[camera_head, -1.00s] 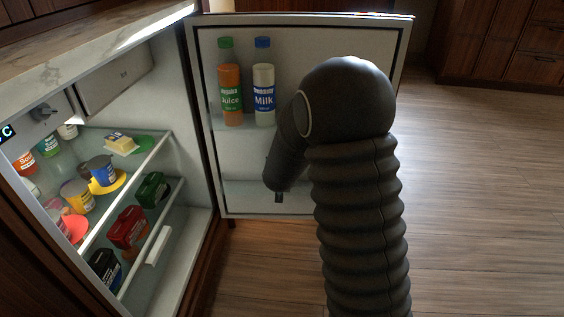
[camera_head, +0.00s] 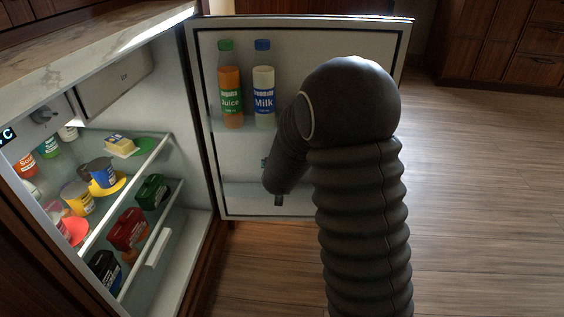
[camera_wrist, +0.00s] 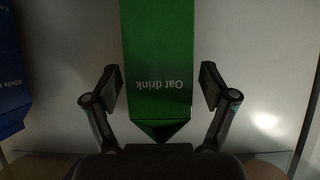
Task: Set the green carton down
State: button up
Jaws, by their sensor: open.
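The green carton (camera_wrist: 158,45), labelled "Oat drink", fills the middle of the wrist view; its label is upside down there and its folded end points toward my gripper. My gripper (camera_wrist: 161,87) is open, with one finger on each side of the carton and a narrow gap visible on both sides. In the head view my arm reaches down to the lower part of the open fridge door (camera_head: 300,40) and hides most of that spot.
A blue carton (camera_wrist: 10,75) stands to the left in the wrist view. A juice bottle (camera_head: 230,90) and a milk bottle (camera_head: 264,92) stand on the door's upper shelf. The fridge shelves (camera_head: 150,160) at left hold several cups, jars and boxes. Floor (camera_head: 480,200) is clear at right.

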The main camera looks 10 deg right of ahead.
jog(key=s+a+r+n+g+y+p, duration=0.1)
jog(key=s+a+r+y, duration=0.15)
jog(key=s+r, duration=0.6)
jog(key=s+a+r+n+g+y+p, duration=0.1)
jog(key=s+a+r+y, duration=0.15)
jog(key=s+r, duration=0.65)
jog(key=s+d+g+h, duration=0.1)
jog(key=s+d+g, duration=0.1)
jog(key=s, duration=0.9)
jog(key=s+d+f+g+h, duration=0.1)
jog(key=s+d+g, duration=0.1)
jog(key=s, duration=0.9)
jog(key=shift+d+n, duration=0.3)
jog(key=shift+d, duration=0.4)
